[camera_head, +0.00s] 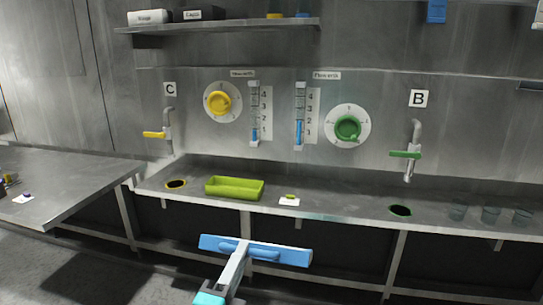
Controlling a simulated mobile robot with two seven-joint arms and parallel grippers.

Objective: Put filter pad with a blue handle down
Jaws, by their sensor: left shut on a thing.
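The blue filter pad (297,255) with its darker blue handle (265,254) is in the lower middle of the head view, close to the camera. It is a long flat bar, slightly tilted, apparently in front of the counter and not on any surface. My left gripper (240,252) comes up from below and is shut on the blue handle, crossing it near its middle. The fingertips are partly hidden against the pad. My right gripper is not in view.
The steel counter (334,208) holds a green tray (234,196), a white card (289,202) with a small green object, two dark holes and clear cups (490,215). A side table (75,188) stands left. Taps and dials line the wall. Bare counter lies right of the card.

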